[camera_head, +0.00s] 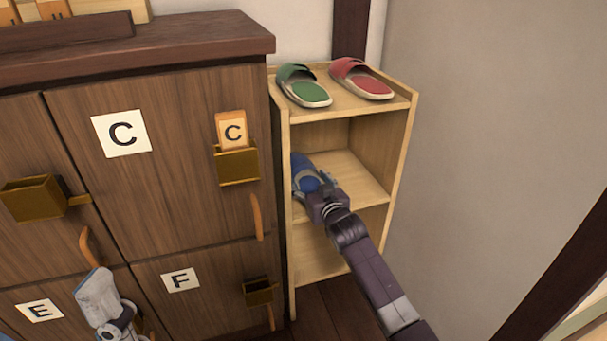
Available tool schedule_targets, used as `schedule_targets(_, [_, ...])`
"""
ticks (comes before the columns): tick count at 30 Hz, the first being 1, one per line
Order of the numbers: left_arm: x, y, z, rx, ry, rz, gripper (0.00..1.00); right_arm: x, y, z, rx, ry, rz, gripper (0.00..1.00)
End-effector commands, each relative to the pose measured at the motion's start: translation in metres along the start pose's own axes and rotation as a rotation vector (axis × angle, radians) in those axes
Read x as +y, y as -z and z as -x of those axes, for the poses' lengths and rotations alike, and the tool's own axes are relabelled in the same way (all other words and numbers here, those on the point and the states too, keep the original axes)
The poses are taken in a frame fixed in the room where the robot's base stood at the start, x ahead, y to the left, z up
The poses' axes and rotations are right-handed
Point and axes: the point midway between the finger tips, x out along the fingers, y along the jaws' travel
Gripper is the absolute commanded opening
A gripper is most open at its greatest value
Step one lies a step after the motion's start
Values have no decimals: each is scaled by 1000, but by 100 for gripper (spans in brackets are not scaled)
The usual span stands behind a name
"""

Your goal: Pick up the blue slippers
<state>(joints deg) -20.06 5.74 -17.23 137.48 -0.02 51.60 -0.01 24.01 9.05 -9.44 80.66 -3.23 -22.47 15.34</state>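A blue slipper (303,174) lies on the middle shelf of the light wood rack, at its left side. I cannot tell whether a second blue slipper is behind it or hidden by my arm. My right gripper (322,186) reaches into that shelf opening and is right at the slipper, seemingly touching or overlapping it. Its fingers are small and partly hidden, so I cannot tell whether they are shut on it. A grey part of my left arm (98,298) shows at the lower left, in front of the locker doors; its finger state is unclear.
The light wood rack (403,118) stands between the locker and the grey wall. Green slipper (308,91) and red slipper (366,84) lie on its top. The brown locker (170,130) has doors labelled C, E and F, with protruding brass holders and handles.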

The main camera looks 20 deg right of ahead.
Motion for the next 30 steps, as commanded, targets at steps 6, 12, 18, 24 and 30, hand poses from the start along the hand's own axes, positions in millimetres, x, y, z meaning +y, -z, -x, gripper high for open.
schedule_targets(6, [0,0,0,-1,0,0,100,0,1,0,2,0,0,34])
schedule_targets(12, [0,0,0,-1,0,0,100,0,1,0,2,0,0,34])
schedule_targets(18, [0,1,-7,-1,0,0,100,0,7,3,2,0,-1,34])
schedule_targets(24, [0,5,-26,-2,0,0,100,0,36,9,5,0,-1,34])
schedule_targets(30, [-4,-43,-30,-217,4,-16,100,0,59,13,3,0,1,34])
